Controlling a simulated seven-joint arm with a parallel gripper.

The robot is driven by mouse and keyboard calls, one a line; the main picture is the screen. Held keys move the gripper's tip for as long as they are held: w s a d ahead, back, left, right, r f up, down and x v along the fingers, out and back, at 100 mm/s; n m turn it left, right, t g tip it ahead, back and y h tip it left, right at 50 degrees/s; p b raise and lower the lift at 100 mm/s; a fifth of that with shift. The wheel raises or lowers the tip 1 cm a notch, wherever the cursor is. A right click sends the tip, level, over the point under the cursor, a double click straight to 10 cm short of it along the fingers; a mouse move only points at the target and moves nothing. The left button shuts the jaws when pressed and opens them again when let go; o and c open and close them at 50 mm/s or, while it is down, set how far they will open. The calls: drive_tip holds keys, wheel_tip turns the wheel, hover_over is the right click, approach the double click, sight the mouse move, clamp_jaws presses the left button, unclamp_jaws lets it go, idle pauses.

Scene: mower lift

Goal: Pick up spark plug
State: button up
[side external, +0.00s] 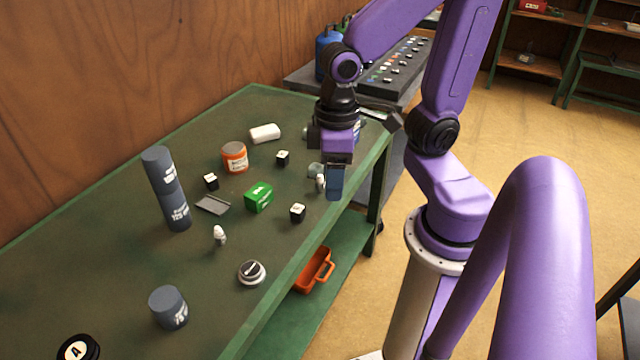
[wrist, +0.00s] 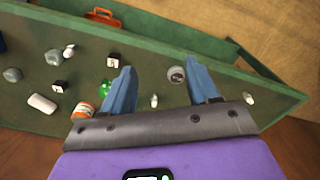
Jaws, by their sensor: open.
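A small white piece that looks like a spark plug (side external: 219,235) stands on the green bench in the side external view. A similar white piece (side external: 320,183) shows just left of my gripper (side external: 335,194). In the wrist view, several small white pieces show: one between the fingers (wrist: 154,100), one at the upper left (wrist: 69,50), and one to the right (wrist: 249,98). I cannot tell for sure which is the spark plug. My gripper (wrist: 160,66) is open, with nothing seen held between its blue fingers, above the bench's right side in the side view.
On the bench (side external: 120,285) are a green box (side external: 259,197), an orange can (side external: 235,158), small black-and-white cubes (side external: 297,212), a round white-rimmed cap (side external: 251,272), and a tall dark cylinder (side external: 167,189). A short dark cylinder (side external: 168,307) stands near the front.

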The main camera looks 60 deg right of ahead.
drive_tip(key=w+d+m, duration=0.3)
drive_tip(key=w+m, duration=0.3)
drive_tip(key=m, duration=2.6)
hover_over(320, 175)
wheel_tip(320, 175, down, 5)
wheel_tip(320, 175, down, 17)
drive_tip(key=shift+r, duration=0.2)
drive_tip(key=shift+c, duration=0.3)
clamp_jaws()
